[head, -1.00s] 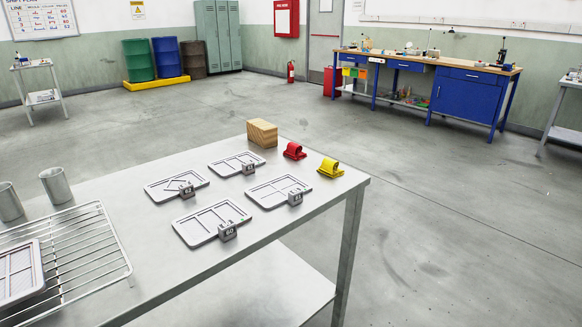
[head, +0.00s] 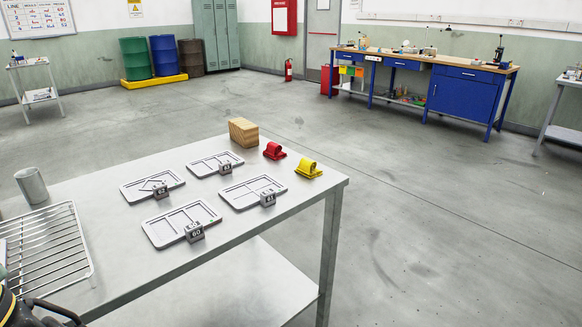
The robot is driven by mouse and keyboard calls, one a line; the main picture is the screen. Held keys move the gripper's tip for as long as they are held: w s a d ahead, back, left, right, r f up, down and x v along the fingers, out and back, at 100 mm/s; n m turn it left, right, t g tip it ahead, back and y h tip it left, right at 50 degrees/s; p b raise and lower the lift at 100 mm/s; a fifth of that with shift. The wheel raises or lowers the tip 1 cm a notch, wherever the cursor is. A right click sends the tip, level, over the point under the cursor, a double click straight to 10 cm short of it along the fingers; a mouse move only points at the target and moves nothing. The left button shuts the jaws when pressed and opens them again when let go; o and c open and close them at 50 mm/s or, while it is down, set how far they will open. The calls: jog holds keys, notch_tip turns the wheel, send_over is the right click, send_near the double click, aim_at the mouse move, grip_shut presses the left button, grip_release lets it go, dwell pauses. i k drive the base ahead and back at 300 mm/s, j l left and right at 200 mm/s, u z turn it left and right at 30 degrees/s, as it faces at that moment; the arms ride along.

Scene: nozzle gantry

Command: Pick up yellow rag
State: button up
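The yellow rag (head: 308,170) lies folded or rolled on the metal table (head: 270,208), close to its far right corner. It rests on the tabletop with nothing on it. A similar red rag (head: 274,151) lies just to its left and farther back, apart from it. My gripper is not seen. A black and yellow part, seemingly of my arm, shows at the bottom left corner, far from the yellow rag.
Several grey trays with numbered blocks, one a tray (head: 253,192) just left of the rag, lie on the table. A wooden block (head: 243,132), metal cup (head: 31,185) and wire rack (head: 48,250) also stand there. Floor (head: 430,220) right of the table is clear.

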aim_at(307, 167)
jog(key=u, duration=2.2)
jog(key=z, duration=2.15)
jog(key=i+z, duration=0.1)
jog(key=z, duration=0.3)
jog(key=i+j+z, duration=0.1)
jog(key=z, duration=0.3)
jog(key=i, duration=0.3)
